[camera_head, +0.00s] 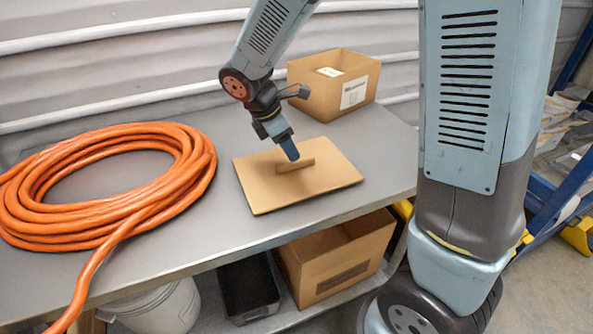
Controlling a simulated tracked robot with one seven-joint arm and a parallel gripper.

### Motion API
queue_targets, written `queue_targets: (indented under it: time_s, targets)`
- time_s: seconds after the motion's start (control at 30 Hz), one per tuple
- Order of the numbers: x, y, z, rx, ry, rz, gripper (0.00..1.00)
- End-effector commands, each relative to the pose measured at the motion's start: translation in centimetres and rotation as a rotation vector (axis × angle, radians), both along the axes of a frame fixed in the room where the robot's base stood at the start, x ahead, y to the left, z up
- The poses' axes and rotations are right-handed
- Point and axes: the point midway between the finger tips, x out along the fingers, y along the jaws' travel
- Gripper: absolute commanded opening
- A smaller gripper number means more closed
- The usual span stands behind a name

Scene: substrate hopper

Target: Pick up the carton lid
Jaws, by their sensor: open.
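The carton lid (260,193) is a flat tan board with a raised bar-shaped handle (310,163) across its middle. It lies flat on the grey table, right of the orange coil. My gripper (291,157) points down right at the handle, its fingertips at or just above the bar. The jaws are open, and whether they straddle or touch the handle is too small to tell. Part of the handle and lid is hidden behind the gripper.
An open cardboard box (312,98) with a label stands behind the lid. A coiled orange hose (185,178) fills the table's left (180,255). Below are another open carton (292,268), a black bin (248,290) and a white bucket (160,312). My arm covers the right side.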

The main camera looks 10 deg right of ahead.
Motion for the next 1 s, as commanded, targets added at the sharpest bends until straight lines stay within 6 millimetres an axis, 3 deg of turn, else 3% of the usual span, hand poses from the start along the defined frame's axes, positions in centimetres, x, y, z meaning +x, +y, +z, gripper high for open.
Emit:
queue_targets:
  time_s: [0.33, 0.67, 1.0]
  targets:
    - [0.4, -1.4, -4.1, -0.002, 0.003, 0.0, 0.47]
    - [0.4, -1.5, -4.6, 0.0, 0.0, 0.0, 0.47]
    - [0.4, -1.5, -4.6, 0.0, 0.0, 0.001, 0.15]
